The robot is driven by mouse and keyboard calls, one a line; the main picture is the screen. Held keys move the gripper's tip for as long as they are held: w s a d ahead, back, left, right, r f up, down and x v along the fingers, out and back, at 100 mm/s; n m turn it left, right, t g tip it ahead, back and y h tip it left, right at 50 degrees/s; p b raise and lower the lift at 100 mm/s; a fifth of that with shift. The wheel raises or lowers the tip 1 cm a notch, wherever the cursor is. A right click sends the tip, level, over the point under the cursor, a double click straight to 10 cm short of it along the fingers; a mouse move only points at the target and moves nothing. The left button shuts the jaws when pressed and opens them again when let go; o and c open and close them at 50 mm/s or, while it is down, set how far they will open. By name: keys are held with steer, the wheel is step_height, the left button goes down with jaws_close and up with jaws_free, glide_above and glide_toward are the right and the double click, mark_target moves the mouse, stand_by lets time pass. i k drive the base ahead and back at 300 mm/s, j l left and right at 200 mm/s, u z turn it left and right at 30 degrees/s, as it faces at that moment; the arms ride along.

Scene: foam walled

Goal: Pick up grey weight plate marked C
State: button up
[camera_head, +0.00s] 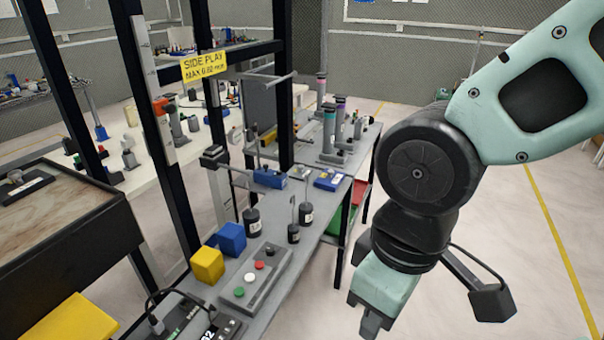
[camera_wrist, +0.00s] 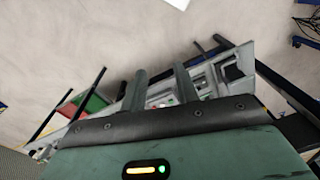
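Several dark weights with upright rods and pale labels stand on the grey bench: one at the left (camera_head: 252,222), a small one in front (camera_head: 293,233), and one to its right (camera_head: 306,213). Their letters are too small to read, so I cannot tell which thing, if any, is the grey plate marked C. My gripper (camera_head: 372,322) hangs to the right of the bench, over the floor, pointing down. In the wrist view its two fingers (camera_wrist: 159,76) stand apart with nothing between them.
Red and green bins (camera_head: 336,219) sit below. Floor on the right is clear.

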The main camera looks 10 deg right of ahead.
mark_target(299, 172)
steer(key=i+l+z, duration=0.1)
steer(key=i+l, duration=0.15)
steer(key=i, duration=0.15)
steer(key=i+l+z, duration=0.15)
steer(key=i, duration=0.3)
steer(key=i+l+z, duration=0.1)
steer(key=i, duration=0.3)
steer(key=i+l+z, duration=0.1)
steer(key=i+l, duration=0.15)
steer(key=i, duration=0.2)
